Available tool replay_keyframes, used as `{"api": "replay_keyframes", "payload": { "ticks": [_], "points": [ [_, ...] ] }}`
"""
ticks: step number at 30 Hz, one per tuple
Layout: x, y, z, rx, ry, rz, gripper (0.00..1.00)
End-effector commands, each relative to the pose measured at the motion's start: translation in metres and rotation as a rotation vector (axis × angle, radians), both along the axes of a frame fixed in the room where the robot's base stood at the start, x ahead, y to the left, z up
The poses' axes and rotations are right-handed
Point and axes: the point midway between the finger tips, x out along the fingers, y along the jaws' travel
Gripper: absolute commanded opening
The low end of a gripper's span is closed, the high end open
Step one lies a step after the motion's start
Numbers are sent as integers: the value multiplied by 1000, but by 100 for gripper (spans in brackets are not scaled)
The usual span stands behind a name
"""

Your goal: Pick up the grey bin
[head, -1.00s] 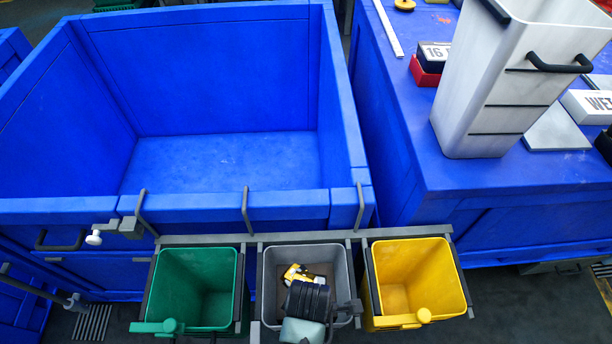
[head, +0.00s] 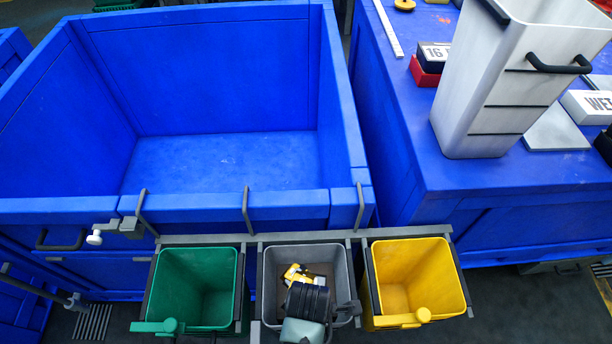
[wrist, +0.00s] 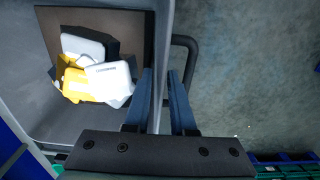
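The grey bin (head: 346,262) hangs between a green and a yellow bin on a rack in front of a large blue crate. It holds white and yellow packages (head: 300,274), also seen in the wrist view (wrist: 97,72). My gripper (wrist: 161,82) straddles the grey bin's side wall, one finger inside and one outside, near the dark loop handle (wrist: 190,46). The fingers stand close against the wall from both sides and appear shut on it. In the head view, my wrist covers the bin's front part and hides the fingertips.
The green bin (head: 195,280) and the yellow bin (head: 415,275) flank the grey bin closely and look empty. The empty blue crate (head: 220,205) stands behind. A tall white container (head: 500,100) stands on the blue table (head: 420,160) at right.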

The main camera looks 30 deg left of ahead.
Motion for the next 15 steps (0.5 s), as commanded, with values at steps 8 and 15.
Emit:
{"api": "replay_keyframes", "payload": {
  "ticks": [8, 15],
  "points": [
    [0, 0, 0, 0, 0, 0, 0],
    [0, 0, 0, -1, 2, 0, 0]
  ]
}}
